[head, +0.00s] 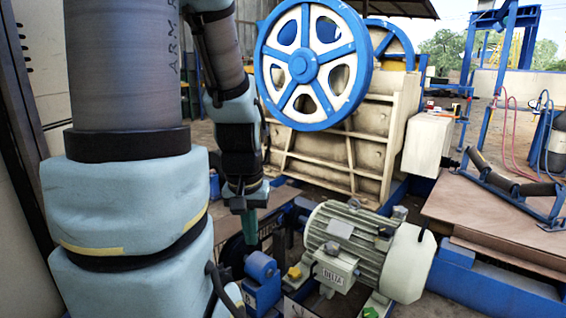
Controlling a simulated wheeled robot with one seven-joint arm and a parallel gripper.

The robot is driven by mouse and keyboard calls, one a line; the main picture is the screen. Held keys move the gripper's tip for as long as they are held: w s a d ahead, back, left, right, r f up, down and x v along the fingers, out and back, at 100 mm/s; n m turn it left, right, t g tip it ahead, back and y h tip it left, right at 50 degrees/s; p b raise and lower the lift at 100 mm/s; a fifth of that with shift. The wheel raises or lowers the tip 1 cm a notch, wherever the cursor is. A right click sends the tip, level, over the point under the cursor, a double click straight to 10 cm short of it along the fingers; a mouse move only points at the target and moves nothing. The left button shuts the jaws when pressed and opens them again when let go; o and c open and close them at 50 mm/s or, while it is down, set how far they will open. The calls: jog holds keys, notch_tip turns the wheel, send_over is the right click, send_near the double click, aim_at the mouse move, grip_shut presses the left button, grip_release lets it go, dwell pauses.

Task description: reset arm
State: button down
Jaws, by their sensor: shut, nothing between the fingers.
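My arm fills the left of the head view, with grey links and light blue padded covers. It bends down at the elbow, and my gripper (249,226) hangs pointing downward near the picture's lower middle. Its narrow greenish fingers are together with nothing visible between them. The fingertips appear just above or behind a blue roller-like part (261,266); I cannot tell whether they touch anything. The jaw crusher (340,150) stands behind, cream-coloured with a large blue and white flywheel (303,66).
A grey ribbed electric motor (350,243) sits right of my gripper. A light grey box (427,143) is on the crusher's right side. A brown metal plate (500,220) and a blue frame with a roller (510,180) lie at the right. A dark upright stands at the far left.

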notch_tip(320, 180, up, 26)
jog(key=p, duration=2.4)
jog(key=shift+r+p, duration=0.15)
jog(key=shift+p, duration=0.2)
jog(key=c, duration=1.5)
grip_release()
